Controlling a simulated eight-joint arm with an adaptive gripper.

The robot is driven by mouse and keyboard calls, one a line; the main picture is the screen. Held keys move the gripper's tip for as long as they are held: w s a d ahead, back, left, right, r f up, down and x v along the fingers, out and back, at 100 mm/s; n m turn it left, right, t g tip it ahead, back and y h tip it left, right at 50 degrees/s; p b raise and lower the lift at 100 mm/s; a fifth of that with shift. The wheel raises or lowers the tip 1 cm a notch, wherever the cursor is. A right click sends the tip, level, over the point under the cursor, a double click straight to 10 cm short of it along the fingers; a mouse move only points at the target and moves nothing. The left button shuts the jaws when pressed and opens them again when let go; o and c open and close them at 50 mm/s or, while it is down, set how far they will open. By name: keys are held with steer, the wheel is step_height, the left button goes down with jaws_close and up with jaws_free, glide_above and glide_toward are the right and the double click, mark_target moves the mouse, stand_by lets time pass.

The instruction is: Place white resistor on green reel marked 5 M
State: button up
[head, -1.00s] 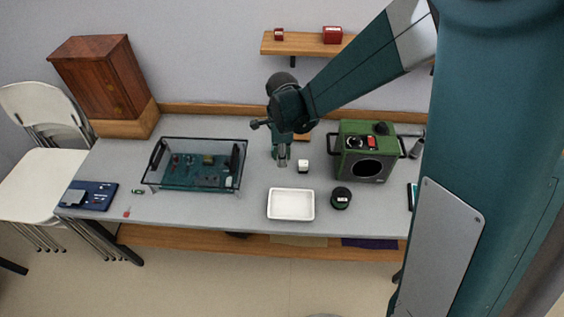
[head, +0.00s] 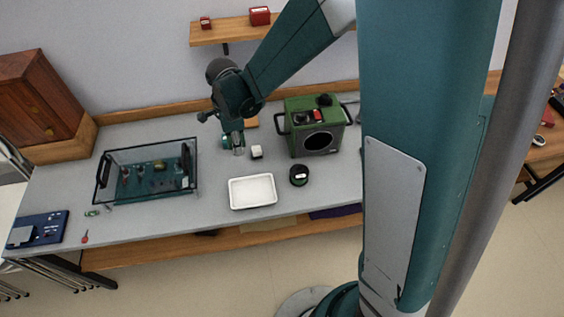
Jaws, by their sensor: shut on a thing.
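My gripper (head: 239,152) is over the back middle of the table, left of the green speaker box. It is shut on a small pale thing, seemingly the white resistor, which the fingers mostly hide. The label is too small to read. Nothing is seen resting on the reel.
A small white block (head: 257,152) stands just right of my gripper. A white tray (head: 231,194) lies in front. The green speaker box (head: 316,127) is behind the reel. A glass-sided case (head: 148,170) with a circuit board is at left. Bare table lies between block and reel.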

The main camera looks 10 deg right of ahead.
steer(key=s+d+r+p, duration=0.2)
steer(key=s+d+r, duration=0.1)
steer(key=d, duration=0.8)
step_height(320, 180, up, 2)
glide_above(299, 172)
steer(key=shift+w+d+m+p, duration=0.1)
steer(key=shift+m+p, duration=0.3)
steer(key=shift+p, duration=0.05)
steer(key=shift+f+b, duration=0.55)
steer(key=shift+f, duration=2.35)
steer(key=shift+f+b, duration=0.45)
steer(key=shift+f, duration=1.6)
steer(key=shift+f, duration=0.15)
